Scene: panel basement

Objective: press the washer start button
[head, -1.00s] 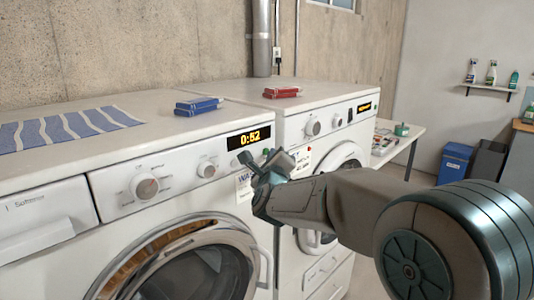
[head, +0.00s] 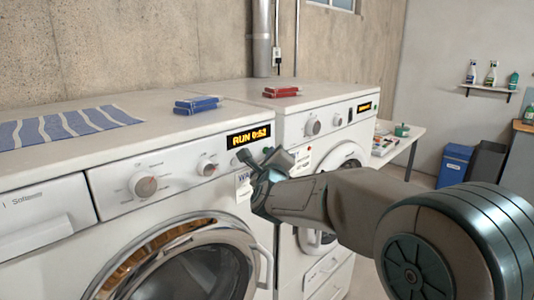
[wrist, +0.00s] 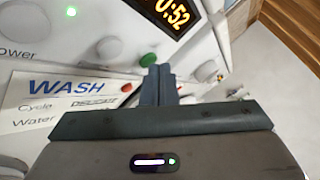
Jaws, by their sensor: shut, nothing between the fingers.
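The left white machine (head: 115,205) has a dial panel and a lit amber display (head: 248,136) that reads RUN and a time. A WASH label shows below the panel in the wrist view (wrist: 66,87). A round green button (wrist: 149,60) sits below the display, beside a grey knob (wrist: 109,47). My gripper (wrist: 158,75) is shut and empty, its fingertips at the lower edge of the green button. I cannot tell whether they touch it. In the head view my gripper (head: 245,157) is at the panel's right end and hides the button.
A second white machine (head: 330,125) stands close on the right, with its own knobs and display. Blue boxes (head: 198,104), red boxes (head: 281,92) and a striped cloth (head: 66,126) lie on top.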

